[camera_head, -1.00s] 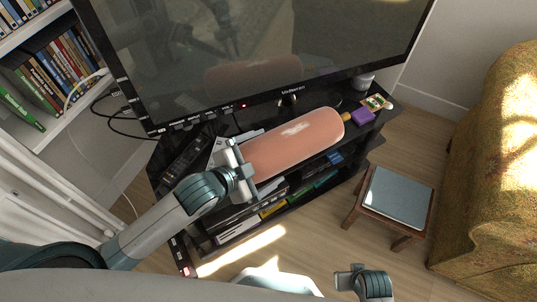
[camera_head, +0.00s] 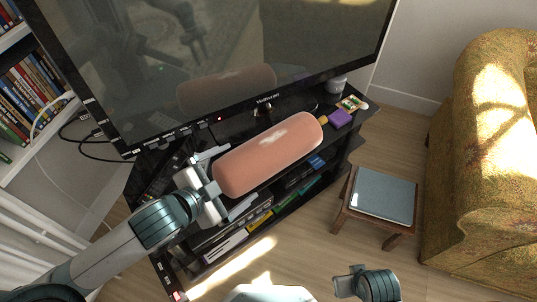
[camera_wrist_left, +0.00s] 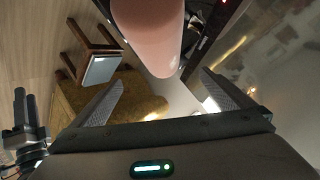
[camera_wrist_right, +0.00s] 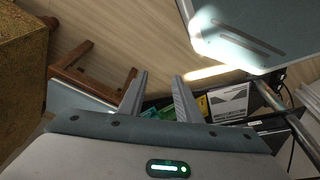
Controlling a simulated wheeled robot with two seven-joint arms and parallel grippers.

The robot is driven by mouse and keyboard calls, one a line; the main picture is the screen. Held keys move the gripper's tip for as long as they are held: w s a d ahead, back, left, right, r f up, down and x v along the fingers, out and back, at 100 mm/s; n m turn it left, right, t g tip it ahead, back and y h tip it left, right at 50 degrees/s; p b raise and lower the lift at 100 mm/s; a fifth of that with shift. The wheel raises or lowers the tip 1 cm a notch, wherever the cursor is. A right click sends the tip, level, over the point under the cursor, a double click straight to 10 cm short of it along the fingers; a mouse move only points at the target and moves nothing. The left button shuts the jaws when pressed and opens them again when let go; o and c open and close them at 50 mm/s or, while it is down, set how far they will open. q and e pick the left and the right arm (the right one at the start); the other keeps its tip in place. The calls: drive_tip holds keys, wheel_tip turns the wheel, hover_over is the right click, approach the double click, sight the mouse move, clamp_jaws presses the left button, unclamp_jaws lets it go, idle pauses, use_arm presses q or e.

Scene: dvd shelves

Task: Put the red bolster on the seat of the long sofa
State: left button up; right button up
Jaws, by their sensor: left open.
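The red bolster (camera_head: 267,154), salmon-pink in this light, lies on the black TV stand in front of the screen. My left gripper (camera_head: 214,190) is open at the bolster's left end, apart from it. In the left wrist view the bolster (camera_wrist_left: 150,30) lies ahead of the spread fingers (camera_wrist_left: 168,97), with nothing between them. My right gripper (camera_head: 346,284) is low at the bottom of the head view. In the right wrist view its fingers (camera_wrist_right: 158,92) are apart and empty. A mustard patterned sofa (camera_head: 490,170) stands at the right; its seat is hardly visible.
A television (camera_head: 215,60) stands behind the bolster on the black stand (camera_head: 345,135). A stool with a blue-grey top (camera_head: 383,196) stands between stand and sofa. Bookshelves are at the left.

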idle(0.3)
use_arm(q)
drive_tip(key=b, duration=0.1)
approach(268, 155)
drive_tip(key=x, duration=0.5)
drive_tip(key=shift+w+a+f, duration=0.2)
drive_tip(key=shift+f, duration=0.1)
drive_tip(key=shift+w+d+f, duration=0.3)
drive_tip(key=shift+w, duration=0.15)
use_arm(e)
drive_tip(key=v, duration=0.4)
drive_tip(key=shift+s+f, duration=0.1)
use_arm(q)
drive_tip(key=shift+w, duration=0.1)
drive_tip(key=shift+w+d+f, duration=0.15)
drive_tip(key=shift+w+f, duration=0.05)
drive_tip(key=shift+f, duration=0.05)
drive_tip(key=x, duration=0.3)
drive_tip(key=shift+w+f+b, duration=0.25)
drive_tip(key=shift+f+b, duration=0.15)
drive_tip(key=shift+w+d+f, duration=0.1)
drive_tip(key=shift+w+d, duration=0.1)
drive_tip(key=shift+w, duration=0.05)
use_arm(e)
drive_tip(key=shift+w+a+f+t, duration=0.1)
drive_tip(key=shift+w+a+t, duration=0.3)
drive_tip(key=shift+w+a, duration=0.2)
